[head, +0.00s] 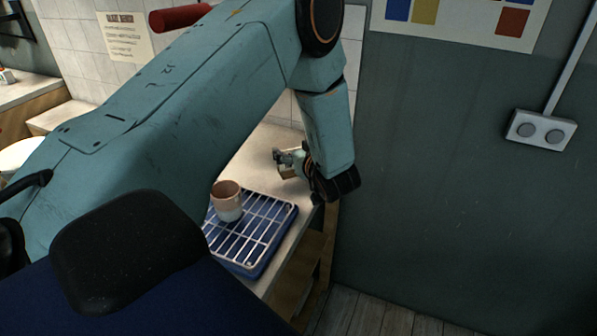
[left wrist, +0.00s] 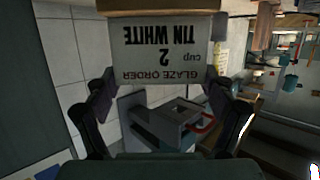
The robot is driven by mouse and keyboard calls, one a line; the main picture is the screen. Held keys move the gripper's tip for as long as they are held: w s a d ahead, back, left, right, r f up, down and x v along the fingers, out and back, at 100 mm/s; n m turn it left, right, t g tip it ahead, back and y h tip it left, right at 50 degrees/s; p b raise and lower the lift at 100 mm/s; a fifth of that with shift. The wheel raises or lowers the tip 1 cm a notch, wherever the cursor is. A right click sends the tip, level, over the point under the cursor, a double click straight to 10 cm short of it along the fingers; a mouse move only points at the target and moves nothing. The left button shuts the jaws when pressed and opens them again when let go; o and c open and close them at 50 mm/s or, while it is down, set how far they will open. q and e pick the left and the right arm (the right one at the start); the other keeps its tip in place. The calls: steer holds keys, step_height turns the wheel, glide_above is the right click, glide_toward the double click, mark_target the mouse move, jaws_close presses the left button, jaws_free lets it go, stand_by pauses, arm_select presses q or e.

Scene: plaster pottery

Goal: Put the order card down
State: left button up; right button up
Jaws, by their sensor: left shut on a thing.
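The order card (left wrist: 150,50) fills the top middle of the left wrist view, upside down there, reading "GLAZE ORDER cup 2 TIN WHITE". A brown edge (left wrist: 150,5) runs along the top of it in that view. My left gripper (left wrist: 160,88) is shut on the card, with a finger at each side. In the head view my left gripper (head: 287,158) is over the far end of the worktop, beyond the rack, and the card is mostly hidden there. My right gripper is in neither view.
A cup (head: 227,203), pinkish above and white below, stands on a wire rack over a blue tray (head: 262,262). The worktop (head: 262,150) ends at the right beside a dark green wall. A grey block-like thing (left wrist: 175,122) with a red part is beyond my gripper in the left wrist view.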

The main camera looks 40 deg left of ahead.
arm_select(q)
steer(key=shift+s+d+f, duration=0.1)
steer(key=shift+d+f, duration=0.1)
steer(key=shift+f, duration=0.5)
step_height(320, 180, down, 4)
steer(key=shift+a+r, duration=0.1)
steer(key=shift+a, duration=0.05)
steer(key=o, duration=1)
steer(key=shift+f, duration=0.2)
steer(key=shift+r, duration=0.15)
